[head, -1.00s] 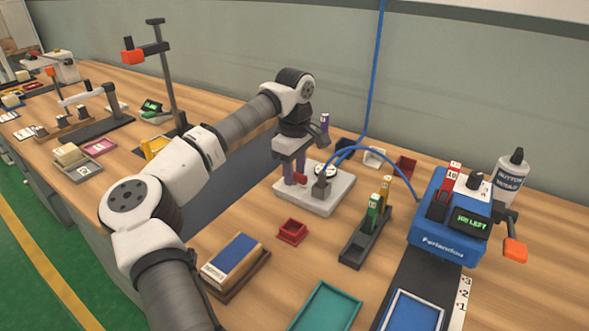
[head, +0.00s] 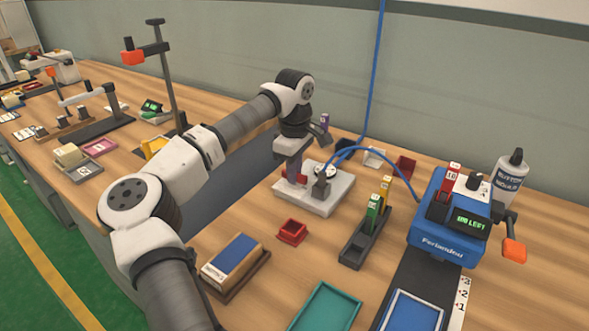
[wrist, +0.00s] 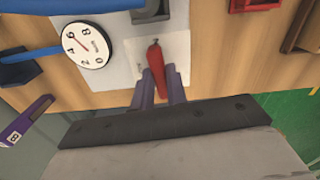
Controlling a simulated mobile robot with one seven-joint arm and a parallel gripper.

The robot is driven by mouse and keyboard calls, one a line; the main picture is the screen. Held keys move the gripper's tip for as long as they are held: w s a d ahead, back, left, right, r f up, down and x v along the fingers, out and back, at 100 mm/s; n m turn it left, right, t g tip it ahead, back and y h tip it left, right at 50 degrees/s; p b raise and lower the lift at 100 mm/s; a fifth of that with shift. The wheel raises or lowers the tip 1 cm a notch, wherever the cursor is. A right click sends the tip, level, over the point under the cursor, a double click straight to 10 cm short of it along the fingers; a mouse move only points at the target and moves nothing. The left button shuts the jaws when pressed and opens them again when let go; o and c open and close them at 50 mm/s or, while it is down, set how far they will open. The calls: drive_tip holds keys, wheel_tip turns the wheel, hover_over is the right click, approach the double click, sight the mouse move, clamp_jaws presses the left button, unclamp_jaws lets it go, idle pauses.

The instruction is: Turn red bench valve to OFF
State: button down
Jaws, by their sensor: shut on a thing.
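The red valve handle (wrist: 155,62) stands over a white base plate (head: 335,197) on the bench, beside a round dial gauge (head: 325,170) and a blue hose. In the wrist view the handle lies between my gripper's two purple fingers, with its far end sticking out beyond them. My gripper (wrist: 160,92) is shut on the red handle. In the head view my gripper (head: 292,177) reaches down over the left part of the plate, and red shows at the fingers. The gauge face (wrist: 87,45) is left of the handle in the wrist view. OFF markings cannot be read.
A small red tray (head: 292,231) sits in front of the plate. A dark rack with coloured tags (head: 358,245) and a blue machine (head: 440,228) stand to the right. A purple tagged piece (wrist: 25,120) is near my gripper. The wall is behind.

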drive_tip(key=n, duration=0.4)
drive_tip(key=shift+p, duration=0.4)
drive_tip(key=n, duration=0.4)
drive_tip(key=shift+n, duration=0.3)
drive_tip(key=n, duration=0.4)
drive_tip(key=shift+n, duration=2)
drive_tip(key=c, duration=1.4)
unclamp_jaws()
